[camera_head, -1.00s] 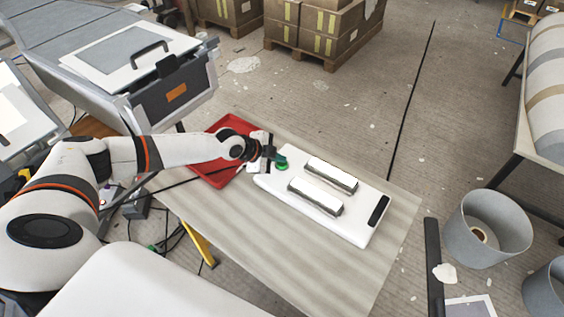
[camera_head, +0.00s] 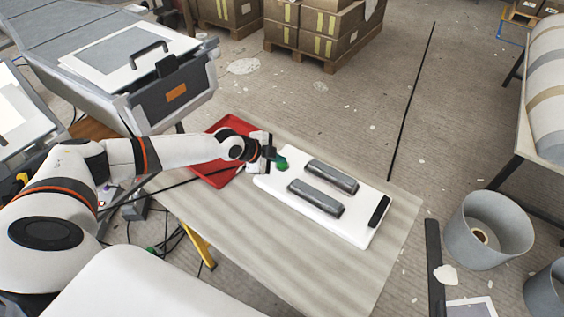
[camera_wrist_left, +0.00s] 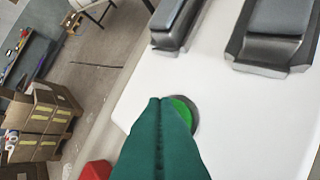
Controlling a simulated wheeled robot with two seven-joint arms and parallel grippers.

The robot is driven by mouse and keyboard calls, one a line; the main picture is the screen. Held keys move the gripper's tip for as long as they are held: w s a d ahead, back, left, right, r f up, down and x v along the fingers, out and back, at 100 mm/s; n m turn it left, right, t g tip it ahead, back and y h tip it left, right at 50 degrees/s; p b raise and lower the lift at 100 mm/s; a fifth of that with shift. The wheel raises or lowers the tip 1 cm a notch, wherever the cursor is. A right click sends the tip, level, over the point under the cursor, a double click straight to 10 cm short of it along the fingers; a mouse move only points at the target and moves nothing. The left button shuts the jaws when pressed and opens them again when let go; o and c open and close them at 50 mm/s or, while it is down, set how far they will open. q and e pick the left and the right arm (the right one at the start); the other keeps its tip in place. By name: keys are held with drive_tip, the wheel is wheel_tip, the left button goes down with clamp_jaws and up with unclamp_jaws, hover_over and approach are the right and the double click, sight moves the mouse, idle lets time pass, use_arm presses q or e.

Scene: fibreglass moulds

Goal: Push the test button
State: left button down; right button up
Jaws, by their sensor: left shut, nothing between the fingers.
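The test button is a round green button (camera_wrist_left: 181,113) in a dark ring on a white panel (camera_wrist_left: 250,120). In the head view the green button (camera_head: 283,163) sits near the panel's left end. My left gripper (camera_head: 277,157) is at the button, its fingers shut with nothing between them. In the left wrist view the dark green fingertips (camera_wrist_left: 160,100) overlap the button and hide part of it. I cannot tell whether they touch or press it. Two raised bars, dark grey now, stand on the panel (camera_head: 340,230). My right gripper is not in view.
The panel lies on a wooden table (camera_head: 250,240). A red tray (camera_head: 215,178) lies beside it, under my left wrist. A black strip (camera_head: 379,211) is at the panel's right end. Grey bins (camera_head: 470,250) stand on the floor at right. Boxes (camera_head: 320,30) stand on pallets behind.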

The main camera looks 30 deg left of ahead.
sight(278, 165)
use_arm(q)
wheel_tip(278, 165, up, 6)
drive_tip(key=p, duration=0.4)
drive_tip(key=shift+p, duration=0.3)
idle(0.3)
